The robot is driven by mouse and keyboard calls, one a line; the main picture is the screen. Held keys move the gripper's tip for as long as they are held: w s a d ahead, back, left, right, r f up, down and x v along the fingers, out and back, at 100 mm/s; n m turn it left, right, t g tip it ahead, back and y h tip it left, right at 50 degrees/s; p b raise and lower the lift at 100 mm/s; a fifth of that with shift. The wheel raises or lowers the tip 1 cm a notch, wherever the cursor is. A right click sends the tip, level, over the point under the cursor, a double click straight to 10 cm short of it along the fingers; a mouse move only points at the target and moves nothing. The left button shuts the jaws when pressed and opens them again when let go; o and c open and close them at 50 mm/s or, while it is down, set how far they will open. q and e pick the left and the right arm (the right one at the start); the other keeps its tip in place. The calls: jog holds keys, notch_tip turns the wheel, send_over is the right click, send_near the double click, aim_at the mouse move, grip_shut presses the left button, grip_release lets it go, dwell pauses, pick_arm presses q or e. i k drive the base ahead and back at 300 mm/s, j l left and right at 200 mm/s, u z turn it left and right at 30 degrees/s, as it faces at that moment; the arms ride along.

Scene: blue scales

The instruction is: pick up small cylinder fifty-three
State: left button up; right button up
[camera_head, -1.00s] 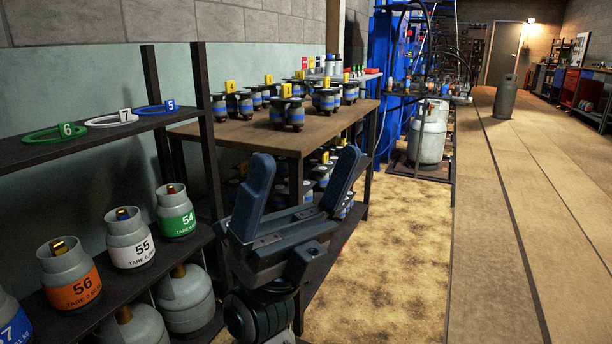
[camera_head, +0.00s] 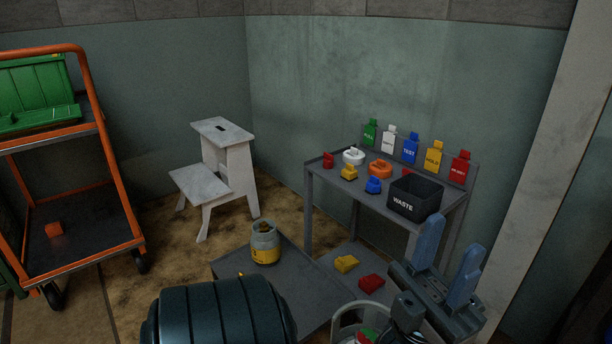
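A small grey gas cylinder (camera_head: 265,246) with a yellow band and a brass-coloured top stands upright on a low dark grey platform in the lower middle. The print on its band is too small to read, so I cannot tell whether it is fifty-three.
A grey table (camera_head: 325,181) holds coloured caps, upright tags and a black waste bin (camera_head: 415,196). A white step stool (camera_head: 222,170) stands by the wall. An orange-framed trolley (camera_head: 128,190) is at left. A dark ribbed drum (camera_head: 220,315) fills the bottom foreground, near the platform (camera_head: 300,295).

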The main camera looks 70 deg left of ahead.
aim_at(265, 242)
jog(key=u, duration=2.45)
